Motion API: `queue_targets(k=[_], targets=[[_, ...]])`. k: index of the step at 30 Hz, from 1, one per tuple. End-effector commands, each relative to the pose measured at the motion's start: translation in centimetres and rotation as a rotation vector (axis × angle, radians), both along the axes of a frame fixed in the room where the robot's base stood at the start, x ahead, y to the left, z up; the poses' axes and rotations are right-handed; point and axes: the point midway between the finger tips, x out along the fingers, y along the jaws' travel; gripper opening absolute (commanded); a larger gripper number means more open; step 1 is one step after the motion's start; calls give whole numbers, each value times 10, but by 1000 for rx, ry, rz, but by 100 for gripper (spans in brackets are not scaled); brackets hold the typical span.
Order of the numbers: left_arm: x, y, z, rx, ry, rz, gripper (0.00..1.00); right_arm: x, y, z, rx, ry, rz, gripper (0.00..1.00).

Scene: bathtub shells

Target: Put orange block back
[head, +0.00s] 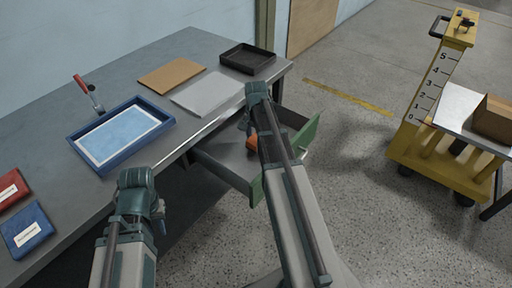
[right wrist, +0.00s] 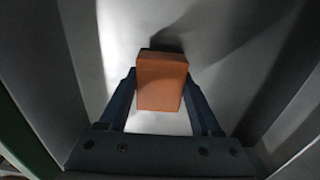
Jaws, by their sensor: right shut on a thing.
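The orange block (head: 251,142) is low in the open green-fronted drawer (head: 222,166) under the grey workbench, partly hidden by my right arm in the head view. In the right wrist view the orange block (right wrist: 162,82) sits between the two fingers of my right gripper (right wrist: 160,98), which is shut on it. The drawer's grey floor and walls surround it there. My left gripper (head: 161,213) is by the bench's front edge, left of the drawer, with its fingers mostly hidden by its own wrist.
On the workbench (head: 190,58) lie a blue tray (head: 112,158), a red-handled tool (head: 89,94), a brown board (head: 171,75), a grey sheet (head: 207,93), a black tray (head: 247,59), and red (head: 10,188) and blue (head: 26,228) packets. A yellow cart (head: 430,155) stands right across open floor.

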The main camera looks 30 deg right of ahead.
Motion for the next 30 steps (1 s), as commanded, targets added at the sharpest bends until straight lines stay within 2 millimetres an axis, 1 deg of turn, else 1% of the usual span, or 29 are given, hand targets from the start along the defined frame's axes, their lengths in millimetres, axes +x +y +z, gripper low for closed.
queue_targets(k=[1,3,11,15,16,18,21,30], targets=[[0,0,-13,0,0,0,27,0,0,-13,0,0,0,13],[0,0,-18,0,0,0,27,0,0,-18,0,0,0,13],[0,0,-15,0,0,0,27,0,0,-15,0,0,0,13],[0,0,-20,0,0,0,27,0,0,-20,0,0,0,13],[0,0,-19,0,0,0,27,0,0,-19,0,0,0,67],[0,0,-18,0,0,0,27,0,0,-18,0,0,0,79],[0,0,-18,0,0,0,27,0,0,-18,0,0,0,95],[0,0,-18,0,0,0,27,0,0,-18,0,0,0,95]])
